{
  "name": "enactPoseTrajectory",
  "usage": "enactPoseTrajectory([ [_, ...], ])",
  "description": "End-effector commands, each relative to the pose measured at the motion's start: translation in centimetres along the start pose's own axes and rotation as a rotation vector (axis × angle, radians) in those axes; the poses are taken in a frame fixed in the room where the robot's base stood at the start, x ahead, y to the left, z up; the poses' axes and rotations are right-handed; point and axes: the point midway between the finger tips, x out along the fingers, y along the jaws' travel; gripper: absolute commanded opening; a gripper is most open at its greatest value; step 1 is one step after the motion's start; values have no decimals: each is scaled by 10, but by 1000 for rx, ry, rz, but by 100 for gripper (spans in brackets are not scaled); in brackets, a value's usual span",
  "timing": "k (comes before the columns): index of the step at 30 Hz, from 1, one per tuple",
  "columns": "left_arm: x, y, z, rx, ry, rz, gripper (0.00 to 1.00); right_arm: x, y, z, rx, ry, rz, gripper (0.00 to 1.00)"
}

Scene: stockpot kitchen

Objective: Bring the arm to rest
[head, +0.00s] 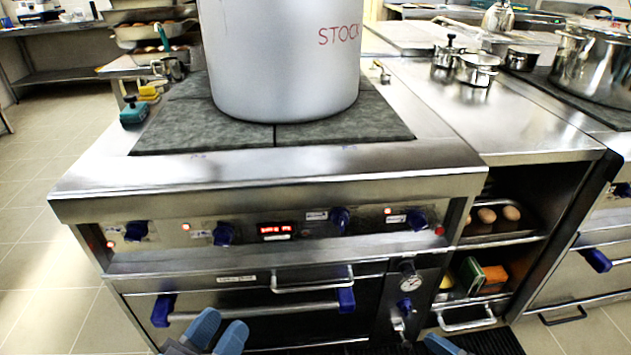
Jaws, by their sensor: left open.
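My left gripper (219,328) shows at the bottom edge, left of centre, with its two blue fingertips a little apart. It is open and nothing shows between the fingers. It appears in front of the lower oven door, below the long handle. A blue tip that looks like part of my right gripper (440,344) just shows at the bottom edge, right of centre. The rest of it is out of the picture, so its jaws cannot be judged. The arms themselves are mostly out of view.
A large pot marked STOCK (285,70) stands on the dark stove top (385,125). The oven handle (250,310) and blue control knobs (223,234) stick out in front. Open shelves (500,240) with eggs are on the right. Bare tiled floor (45,260) is on the left.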

Motion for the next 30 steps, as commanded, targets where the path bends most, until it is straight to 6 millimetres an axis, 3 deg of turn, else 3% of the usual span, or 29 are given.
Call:
enactPoseTrajectory([
  [6,0,0,0,0,0,0,43,27,-7,-31,163,122,112,66],
  [16,0,0,0,0,0,0,43,51,-6,-68,338,251,231,66],
  [18,4,0,-14,7,-28,-14,43,50,-1,-79,325,212,234,66],
  [30,9,-11,-39,52,-217,-100,43,46,17,-99,307,6,289,66],
])
